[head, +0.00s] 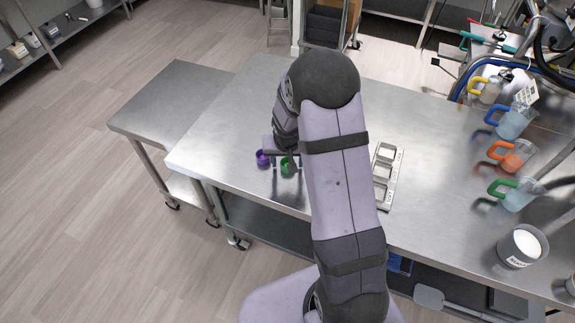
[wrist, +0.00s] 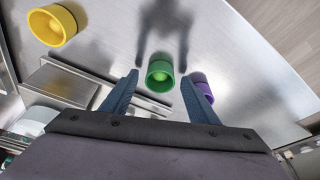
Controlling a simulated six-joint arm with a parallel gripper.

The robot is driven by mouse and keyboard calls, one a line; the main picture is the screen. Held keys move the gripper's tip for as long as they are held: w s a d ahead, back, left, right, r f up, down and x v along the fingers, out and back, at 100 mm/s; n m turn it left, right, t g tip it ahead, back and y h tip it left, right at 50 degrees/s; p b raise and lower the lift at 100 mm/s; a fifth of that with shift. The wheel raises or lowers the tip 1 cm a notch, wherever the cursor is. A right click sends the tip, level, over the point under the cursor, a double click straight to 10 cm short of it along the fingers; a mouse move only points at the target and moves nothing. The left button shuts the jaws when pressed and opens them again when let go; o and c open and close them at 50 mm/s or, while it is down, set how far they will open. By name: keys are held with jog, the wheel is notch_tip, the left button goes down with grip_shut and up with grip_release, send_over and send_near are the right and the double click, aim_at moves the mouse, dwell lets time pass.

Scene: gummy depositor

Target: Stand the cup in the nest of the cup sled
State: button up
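A green cup (head: 287,165) stands on the steel table, and in the wrist view (wrist: 160,74) it lies between the fingertips of my gripper (wrist: 159,78). My gripper is open with a finger on either side of the cup; gaps show on both sides. In the head view my gripper (head: 285,163) is low over the table, left of my arm. A purple cup (head: 262,157) stands just left of it; in the wrist view it (wrist: 202,88) is partly behind the right finger. The cup sled (head: 387,176), a pale tray with square nests, lies right of my arm, partly hidden by it.
A yellow cup (wrist: 57,25) shows in the wrist view; my arm hides it in the head view. Jugs with blue (head: 513,120), orange (head: 512,155) and green (head: 515,192) handles stand at the right. A white-filled container (head: 521,246) is nearer. The table's left end is bare.

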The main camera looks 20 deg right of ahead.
jog(key=c, duration=0.9)
jog(key=shift+o, duration=0.2)
jog(key=shift+r, duration=0.1)
notch_tip(320, 180, up, 10)
jog(key=b, duration=0.2)
jog(key=o, duration=0.4)
jog(key=shift+c, duration=0.2)
grip_shut()
jog(key=w+d+p, duration=0.7)
jog(key=d, duration=0.4)
jog(key=shift+d, duration=0.2)
